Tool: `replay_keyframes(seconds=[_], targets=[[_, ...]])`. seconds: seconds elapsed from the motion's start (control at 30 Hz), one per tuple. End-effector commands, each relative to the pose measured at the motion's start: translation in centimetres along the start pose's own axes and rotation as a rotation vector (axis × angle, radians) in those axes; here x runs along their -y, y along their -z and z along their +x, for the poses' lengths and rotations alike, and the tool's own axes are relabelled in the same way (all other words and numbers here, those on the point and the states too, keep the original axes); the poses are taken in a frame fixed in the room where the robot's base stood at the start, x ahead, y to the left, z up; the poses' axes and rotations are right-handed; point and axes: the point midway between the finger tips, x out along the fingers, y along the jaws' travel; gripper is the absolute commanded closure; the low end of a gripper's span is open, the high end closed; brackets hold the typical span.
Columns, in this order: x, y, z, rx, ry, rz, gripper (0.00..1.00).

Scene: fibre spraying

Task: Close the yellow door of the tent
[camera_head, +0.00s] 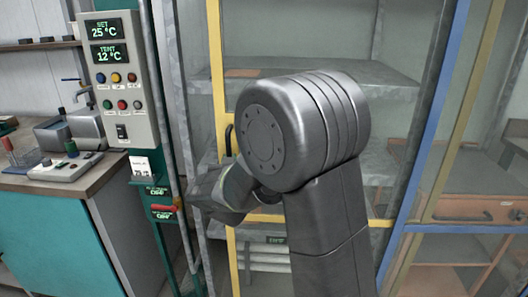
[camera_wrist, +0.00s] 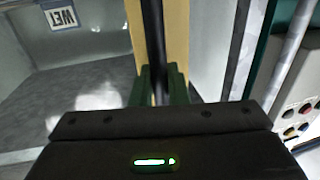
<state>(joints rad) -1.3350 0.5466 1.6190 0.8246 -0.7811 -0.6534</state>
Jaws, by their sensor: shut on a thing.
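The yellow door (camera_head: 216,75) of the tent is a see-through panel in a yellow frame. A black vertical handle (camera_head: 229,138) sits on the left upright. In the wrist view the black handle (camera_wrist: 157,40) runs in front of the yellow upright (camera_wrist: 176,35). My gripper (camera_wrist: 162,88) has its green fingers on both sides of the handle and is shut on it. In the head view my arm hides much of the door and the fingertips. I cannot tell how far the door stands open.
A control panel (camera_head: 120,80) with displays and buttons stands left of the door on a teal post. A red-handled lever (camera_head: 163,208) is below it. A workbench (camera_head: 50,180) with instruments is at the left. A blue upright (camera_head: 437,105) stands at the right. Grey shelves (camera_head: 320,80) show behind the door.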

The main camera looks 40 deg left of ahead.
Motion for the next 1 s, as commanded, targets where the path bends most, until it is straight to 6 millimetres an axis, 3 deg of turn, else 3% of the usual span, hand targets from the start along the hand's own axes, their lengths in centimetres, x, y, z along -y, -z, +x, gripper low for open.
replay_keyframes(seconds=[0.03,0.2,0.4,0.63,1.0], targets=[[1.9,0.6,0.3,0.000,0.005,-0.001,1.00],[6.3,0.5,1.2,-0.001,0.003,0.000,1.00],[9.7,0.3,1.9,-0.003,0.001,0.000,1.00],[11.3,0.1,2.3,-0.003,0.000,0.001,1.00],[11.7,0.3,2.4,-0.006,0.003,0.002,1.00]])
